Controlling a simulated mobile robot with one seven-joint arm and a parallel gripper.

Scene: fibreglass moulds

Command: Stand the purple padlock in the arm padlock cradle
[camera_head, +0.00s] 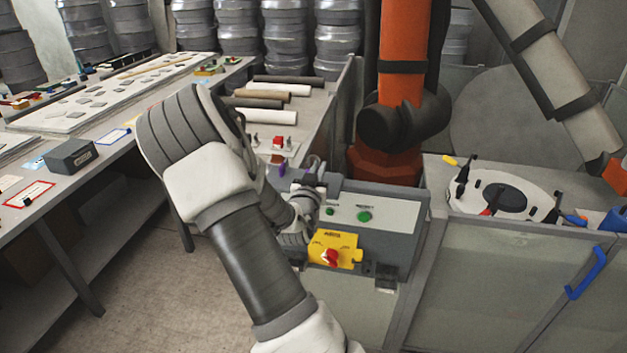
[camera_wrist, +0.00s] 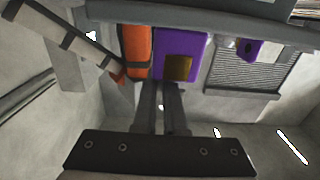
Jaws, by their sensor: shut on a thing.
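The purple padlock (camera_wrist: 198,44) is large in the wrist view, with a brown-gold patch on its lower part. The fingers of my gripper (camera_wrist: 164,88) are close together and shut on it. In the head view, my gripper (camera_head: 311,180) is above the back of a grey control box, partly hidden by my own arm. A small purple patch (camera_head: 282,169) shows just left of it; I cannot tell whether this is the padlock. I cannot make out the arm padlock cradle for sure. A smaller purple piece with a dark spot (camera_wrist: 249,49) is right of the padlock, apart from it.
The control box (camera_head: 392,225) carries green buttons and a yellow switch housing (camera_head: 342,243) with a red knob. A red item (camera_head: 278,142) stands on a white plate behind. An orange robot arm (camera_head: 400,85) rises behind the box. A long cluttered table (camera_head: 110,150) is at left.

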